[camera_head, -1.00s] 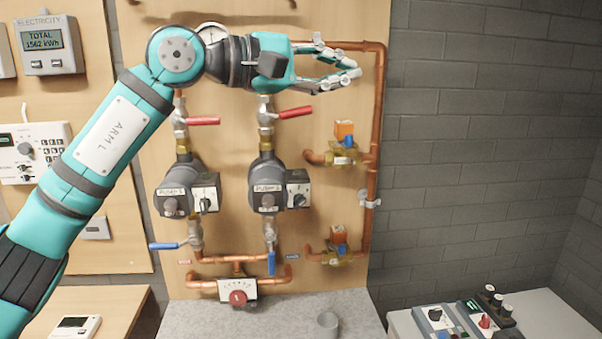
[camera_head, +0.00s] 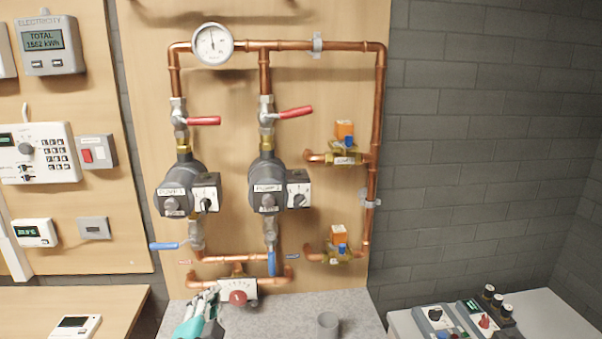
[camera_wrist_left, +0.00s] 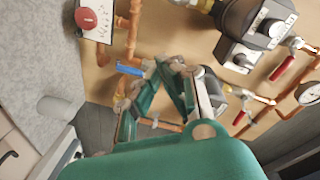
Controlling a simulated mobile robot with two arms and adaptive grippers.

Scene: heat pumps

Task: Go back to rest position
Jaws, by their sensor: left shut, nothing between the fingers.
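My left gripper (camera_head: 208,299) is low in the head view, in front of the lower pipes and just left of the mixing valve with the red knob (camera_head: 238,297). Its fingers point up and away. In the left wrist view the left gripper (camera_wrist_left: 168,64) shows its fingertips together with nothing between them. Most of the left arm is out of the head view. My right gripper is in no view.
The board carries Pump 1 (camera_head: 174,190), Pump 2 (camera_head: 267,187), copper pipes, red and blue lever valves and a gauge (camera_head: 212,44). A grey cup (camera_head: 328,323) stands on the grey worktop (camera_head: 360,312). A control panel (camera_head: 440,318) is at the lower right.

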